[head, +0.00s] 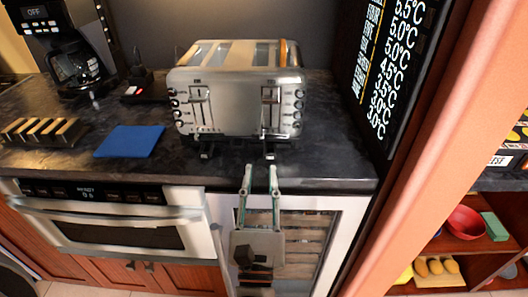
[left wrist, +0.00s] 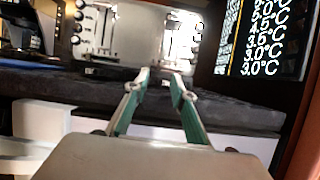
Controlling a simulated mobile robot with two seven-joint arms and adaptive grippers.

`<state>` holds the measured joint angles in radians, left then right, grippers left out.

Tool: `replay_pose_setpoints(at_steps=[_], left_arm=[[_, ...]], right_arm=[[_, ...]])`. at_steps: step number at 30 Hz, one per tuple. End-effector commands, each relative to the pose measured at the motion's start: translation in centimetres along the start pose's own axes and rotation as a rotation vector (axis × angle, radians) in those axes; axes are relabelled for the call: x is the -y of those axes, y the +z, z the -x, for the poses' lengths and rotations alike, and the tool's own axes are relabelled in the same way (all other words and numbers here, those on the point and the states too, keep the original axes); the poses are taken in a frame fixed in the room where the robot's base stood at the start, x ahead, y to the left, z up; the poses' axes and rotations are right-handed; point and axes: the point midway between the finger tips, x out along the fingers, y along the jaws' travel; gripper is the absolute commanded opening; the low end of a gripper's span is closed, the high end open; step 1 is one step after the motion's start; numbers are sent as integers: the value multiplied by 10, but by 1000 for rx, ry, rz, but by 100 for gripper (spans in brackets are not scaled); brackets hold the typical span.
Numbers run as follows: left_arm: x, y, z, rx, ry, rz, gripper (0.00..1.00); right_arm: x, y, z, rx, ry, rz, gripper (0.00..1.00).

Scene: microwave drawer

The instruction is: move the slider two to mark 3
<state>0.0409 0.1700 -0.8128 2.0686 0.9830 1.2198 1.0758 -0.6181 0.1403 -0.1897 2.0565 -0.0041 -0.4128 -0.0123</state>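A silver four-slot toaster (head: 236,100) stands on the dark counter in the head view. Its front has a left slider track (head: 200,110) and a right slider track (head: 269,110), with knobs beside each. I cannot read any marks or tell which track is numbered two. My left gripper (head: 260,167) is in front of the counter edge, below the toaster's right half. Its fingers are apart with nothing between them. In the left wrist view the fingertips (left wrist: 160,75) point toward the toaster's lower front (left wrist: 120,38), apart from it. My right gripper is not in view.
An oven (head: 120,232) is below the counter. A dark panel with temperature figures (head: 388,65) and an orange shelf edge (head: 455,110) bound the right.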

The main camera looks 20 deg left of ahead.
Motion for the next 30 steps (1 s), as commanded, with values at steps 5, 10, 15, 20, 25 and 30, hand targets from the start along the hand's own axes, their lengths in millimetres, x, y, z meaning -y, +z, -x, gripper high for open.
replay_pose_setpoints(at_steps=[5, 10, 15, 20, 25, 30], left_arm=[[-1, -1, -12, -9, 10, 35, 25], [-1, 1, -39, -6, 10, 32, 25], [-2, -1, -62, -7, 9, 29, 25], [-2, -2, -75, -10, 8, 29, 25], [-2, -3, -79, -11, 8, 28, 25], [-2, -3, -78, -11, 8, 28, 22]], right_arm=[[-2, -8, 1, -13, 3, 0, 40], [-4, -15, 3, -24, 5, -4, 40], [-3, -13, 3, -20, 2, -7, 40], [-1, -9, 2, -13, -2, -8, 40], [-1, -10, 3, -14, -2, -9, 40], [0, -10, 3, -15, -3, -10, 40]])
